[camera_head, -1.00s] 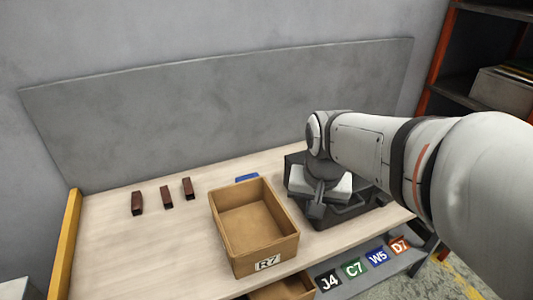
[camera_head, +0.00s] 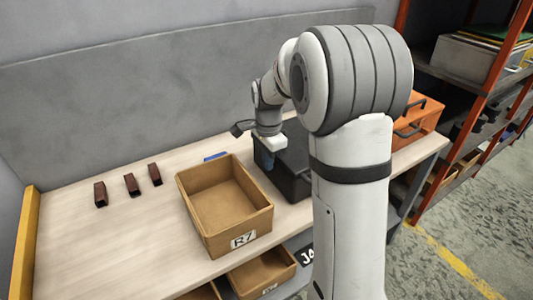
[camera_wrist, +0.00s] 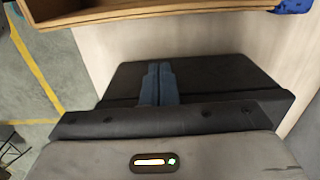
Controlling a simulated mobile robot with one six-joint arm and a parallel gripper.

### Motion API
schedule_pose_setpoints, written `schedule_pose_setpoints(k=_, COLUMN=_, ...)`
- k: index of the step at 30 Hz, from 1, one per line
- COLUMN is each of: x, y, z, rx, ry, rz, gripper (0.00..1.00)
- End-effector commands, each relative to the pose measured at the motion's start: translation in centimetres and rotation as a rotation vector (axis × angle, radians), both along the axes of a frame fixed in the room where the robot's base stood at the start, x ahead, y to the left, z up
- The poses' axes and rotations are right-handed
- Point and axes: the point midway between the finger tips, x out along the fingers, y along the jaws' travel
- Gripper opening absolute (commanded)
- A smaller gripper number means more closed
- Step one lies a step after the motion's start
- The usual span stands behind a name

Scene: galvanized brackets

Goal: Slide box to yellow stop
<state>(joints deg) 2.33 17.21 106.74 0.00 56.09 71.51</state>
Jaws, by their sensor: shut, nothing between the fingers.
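An open tan box labelled R7 (camera_head: 243,240) sits on the wooden table (camera_head: 125,235), near its front edge and right of the middle. It is empty. The yellow stop (camera_head: 25,240) is a raised strip along the table's left edge, with a wide stretch of tabletop between it and the box. My gripper (camera_head: 268,162) hangs over the black case, to the right of the box and apart from it. In the wrist view its blue fingers (camera_wrist: 158,82) are together with nothing between them. Part of the box's wall (camera_wrist: 160,10) shows at that view's top.
A black case (camera_head: 290,180) stands right of the box, with an orange toolbox (camera_head: 418,122) further right. Several dark brown brackets (camera_head: 131,184) stand at the back left. A flat blue item (camera_head: 215,156) lies behind the box. Open bins (camera_head: 262,275) sit below the tabletop.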

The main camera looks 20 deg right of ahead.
Motion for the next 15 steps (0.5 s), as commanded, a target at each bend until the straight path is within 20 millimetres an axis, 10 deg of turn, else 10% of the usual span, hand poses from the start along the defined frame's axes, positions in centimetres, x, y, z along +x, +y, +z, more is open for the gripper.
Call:
schedule_pose_setpoints(k=6, x=-0.1, y=0.0, z=-4.8, rx=0.000, ry=0.004, rz=0.000, gripper=0.00)
schedule_pose_setpoints(k=15, x=-1.0, y=3.5, z=-4.4, rx=0.000, ry=-0.001, rz=0.001, gripper=0.00)
